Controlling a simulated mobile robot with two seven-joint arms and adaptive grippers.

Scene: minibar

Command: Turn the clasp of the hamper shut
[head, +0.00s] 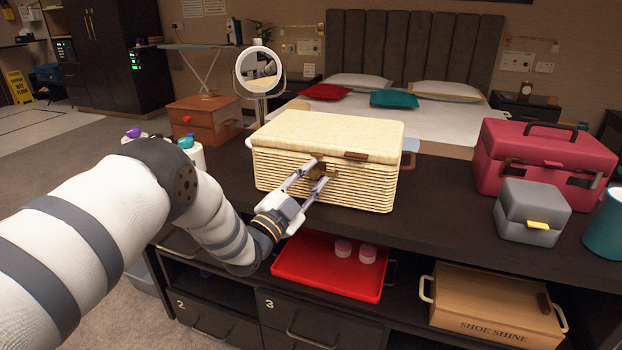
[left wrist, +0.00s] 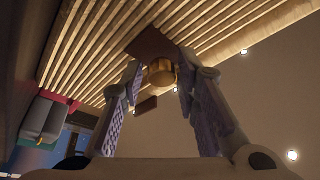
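The hamper (head: 330,130) is a cream woven box on the dark counter, with its lid down. Its clasp (head: 318,171) is a small brown and brass piece on the front face, partly hidden by my fingers. In the left wrist view the clasp's brass knob (left wrist: 161,74) sits in front of a brown plate on the slatted front. My left gripper (head: 308,180) reaches the front of the hamper, with its fingers on either side of the clasp. The fingers are apart, the right one very close to the knob; contact is unclear. My right gripper is not in view.
A pink case (head: 540,155), a grey box (head: 530,213) and a teal cup (head: 605,225) stand to the right. A wooden box (head: 205,118) and round mirror (head: 258,70) stand behind left. Below are a red tray (head: 310,275) and a shoe-shine crate (head: 490,300).

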